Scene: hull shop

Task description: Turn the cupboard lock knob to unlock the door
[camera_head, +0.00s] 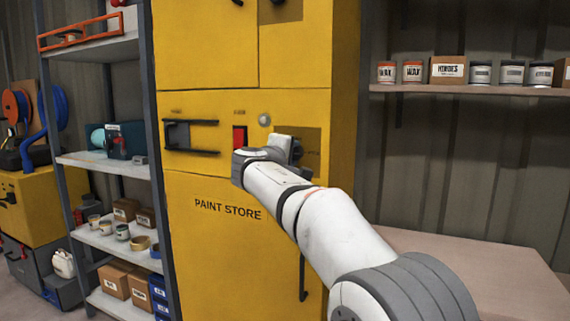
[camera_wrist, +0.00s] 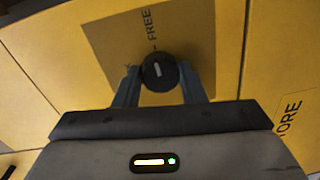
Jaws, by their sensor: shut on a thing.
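The yellow cupboard (camera_head: 220,250) stands in the middle of the head view, marked PAINT STORE. Its lock knob (camera_wrist: 158,72) is round and black with a pale pointer line, set on a brownish plate (camera_wrist: 195,30) with the word FREE above it in the wrist view. My gripper (camera_wrist: 160,80) is at the knob, one finger on each side, shut on it.
A red tag (camera_head: 240,138), a grey round button (camera_head: 264,120) and a dark handle (camera_head: 190,135) are on the cupboard front left of my gripper. A shelf rack (camera_head: 100,160) stands left. A bench (camera_head: 470,270) and a shelf with tins (camera_head: 460,91) are right.

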